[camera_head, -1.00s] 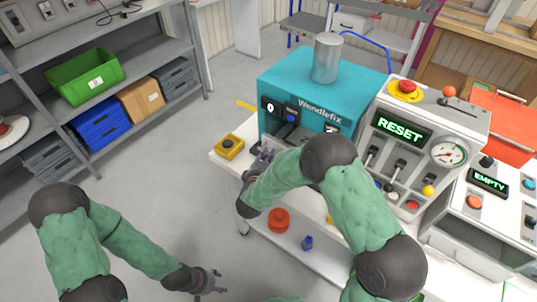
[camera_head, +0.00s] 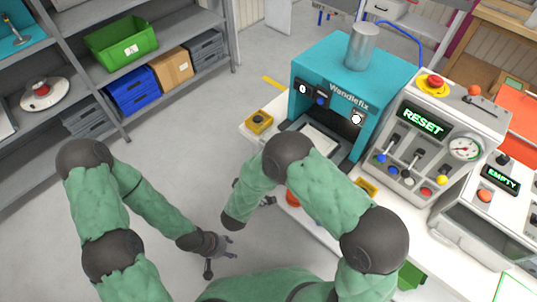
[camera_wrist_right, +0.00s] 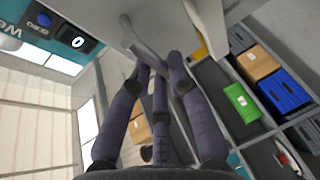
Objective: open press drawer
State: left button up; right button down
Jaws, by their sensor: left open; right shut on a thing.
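The teal Wandlefix press (camera_head: 345,80) stands on the white bench. Its drawer (camera_head: 318,138), with a pale flat plate on it, shows pulled out from the front of the press. My right gripper (camera_head: 266,200) is mostly hidden behind my right forearm in the head view. In the right wrist view its fingers (camera_wrist_right: 160,72) are closed around the grey drawer handle (camera_wrist_right: 145,45). My left gripper (camera_head: 218,256) is open and empty, held low over the floor in front of the bench.
A white control panel (camera_head: 437,135) reading RESET, with levers and a gauge, stands right of the press. A yellow button box (camera_head: 259,122) sits at the bench's left corner. Shelves with a green bin (camera_head: 121,43) stand at the left. The floor between is clear.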

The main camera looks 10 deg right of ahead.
jog(key=shift+s+a+f, duration=0.1)
jog(key=shift+s+a, duration=0.05)
jog(key=shift+s, duration=0.05)
jog(key=c, duration=1.1)
grip_release()
jog(key=shift+c, duration=0.2)
jog(key=v, duration=1.2)
